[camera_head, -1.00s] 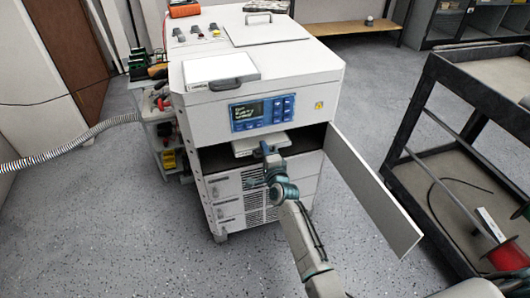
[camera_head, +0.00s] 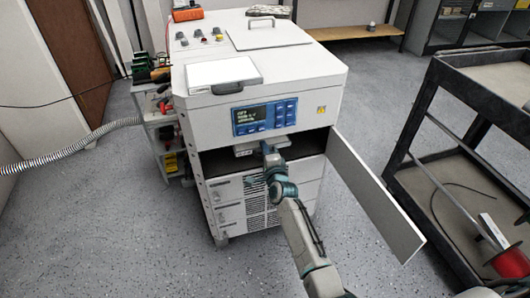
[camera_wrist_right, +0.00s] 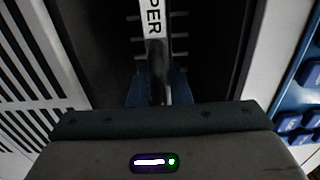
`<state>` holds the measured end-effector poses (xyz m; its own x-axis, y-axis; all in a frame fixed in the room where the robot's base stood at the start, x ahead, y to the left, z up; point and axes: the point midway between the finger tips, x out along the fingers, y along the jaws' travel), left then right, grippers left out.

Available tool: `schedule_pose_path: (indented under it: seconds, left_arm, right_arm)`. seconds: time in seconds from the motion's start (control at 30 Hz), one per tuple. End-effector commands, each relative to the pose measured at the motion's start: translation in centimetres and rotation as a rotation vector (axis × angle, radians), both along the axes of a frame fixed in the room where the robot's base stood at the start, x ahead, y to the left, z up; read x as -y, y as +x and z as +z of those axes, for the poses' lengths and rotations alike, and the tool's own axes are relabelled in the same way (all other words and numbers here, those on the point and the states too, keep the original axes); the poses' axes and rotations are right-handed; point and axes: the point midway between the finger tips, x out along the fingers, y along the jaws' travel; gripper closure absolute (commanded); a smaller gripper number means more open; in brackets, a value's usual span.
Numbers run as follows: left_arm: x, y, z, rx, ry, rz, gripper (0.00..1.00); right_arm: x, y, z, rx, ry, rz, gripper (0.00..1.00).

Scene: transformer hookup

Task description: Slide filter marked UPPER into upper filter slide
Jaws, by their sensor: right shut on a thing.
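The white cabinet (camera_head: 215,119) has an open front compartment (camera_head: 205,164) below its blue control panel (camera_head: 264,116). The light filter (camera_head: 244,150) sits in the upper part of this opening, mostly hidden inside. Its white label strip (camera_wrist_right: 152,18) shows the letters "PER" in the right wrist view; the rest is cut off. My right gripper (camera_head: 270,154) is at the opening, shut on the filter's front; its blue fingers (camera_wrist_right: 155,92) show in the right wrist view. The slide rails are hidden in the dark interior. My left gripper is out of view.
The compartment's door (camera_head: 375,195) stands open to the right of my right arm. A dark cart (camera_head: 440,85) with a red spool (camera_head: 508,262) is farther right. A small shelf (camera_head: 170,150) with tools stands left of the cabinet. The floor in front is clear.

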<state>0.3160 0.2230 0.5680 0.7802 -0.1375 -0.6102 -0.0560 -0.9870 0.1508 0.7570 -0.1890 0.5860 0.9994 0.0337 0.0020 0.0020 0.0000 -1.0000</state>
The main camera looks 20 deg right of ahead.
Motion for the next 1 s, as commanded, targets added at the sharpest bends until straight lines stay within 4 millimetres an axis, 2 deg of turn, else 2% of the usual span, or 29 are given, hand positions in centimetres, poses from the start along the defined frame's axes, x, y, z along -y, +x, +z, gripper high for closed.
schedule_pose_path:
  seconds: [1.0]
  left_arm:
    - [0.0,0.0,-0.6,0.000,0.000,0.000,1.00]
  right_arm:
    - [-0.1,2.3,0.0,0.001,0.000,0.000,1.00]
